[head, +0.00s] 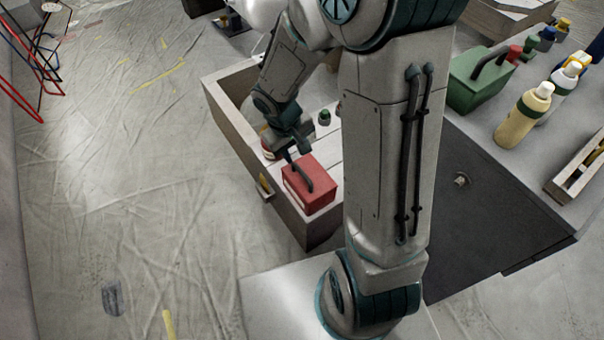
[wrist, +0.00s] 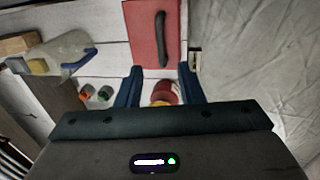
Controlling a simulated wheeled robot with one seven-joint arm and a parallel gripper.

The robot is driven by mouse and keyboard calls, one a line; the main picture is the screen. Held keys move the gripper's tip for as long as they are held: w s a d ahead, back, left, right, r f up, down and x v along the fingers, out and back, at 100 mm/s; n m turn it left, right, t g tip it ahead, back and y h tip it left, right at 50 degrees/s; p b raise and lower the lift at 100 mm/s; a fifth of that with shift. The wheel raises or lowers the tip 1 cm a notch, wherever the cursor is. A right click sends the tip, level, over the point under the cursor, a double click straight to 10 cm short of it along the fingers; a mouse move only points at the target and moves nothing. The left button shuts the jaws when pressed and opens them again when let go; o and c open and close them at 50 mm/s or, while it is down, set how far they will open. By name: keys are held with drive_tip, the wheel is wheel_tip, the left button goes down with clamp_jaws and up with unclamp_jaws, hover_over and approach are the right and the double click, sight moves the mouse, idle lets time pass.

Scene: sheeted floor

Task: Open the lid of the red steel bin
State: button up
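The red steel bin (head: 322,190) is a box with a dark bar handle across its top. It stands in the front end of an open wooden drawer (head: 280,213), and its lid looks closed. In the wrist view the red bin (wrist: 146,40) lies just beyond my fingertips, its dark handle a little right of its middle. My gripper (head: 296,149) is just behind the bin in the head view. In the wrist view my gripper (wrist: 160,70) has its two blue fingers apart, with nothing held between them. The bin's far end is cut off there.
A red-and-cream jar (wrist: 164,93) stands in the drawer below my gripper. A spray bottle (wrist: 60,55) and small jars (wrist: 105,93) are left of it. A green toolbox (head: 478,82) and bottles (head: 522,113) stand on the worktop. The sheeted floor (head: 150,200) at left is mostly clear.

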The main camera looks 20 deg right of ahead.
sight(304, 174)
drive_tip(key=f+b, duration=0.1)
drive_tip(key=f, duration=0.2)
drive_tip(key=d+f+b, duration=0.1)
drive_tip(key=f+b, duration=0.1)
drive_tip(key=f, duration=0.2)
drive_tip(key=d+f+b, duration=0.1)
drive_tip(key=f+b, duration=0.1)
drive_tip(key=f, duration=0.2)
drive_tip(key=shift+w+d+f, duration=0.1)
drive_tip(key=shift+w+f, duration=0.1)
drive_tip(key=shift+w, duration=0.15)
drive_tip(key=shift+r, duration=0.1)
clamp_jaws()
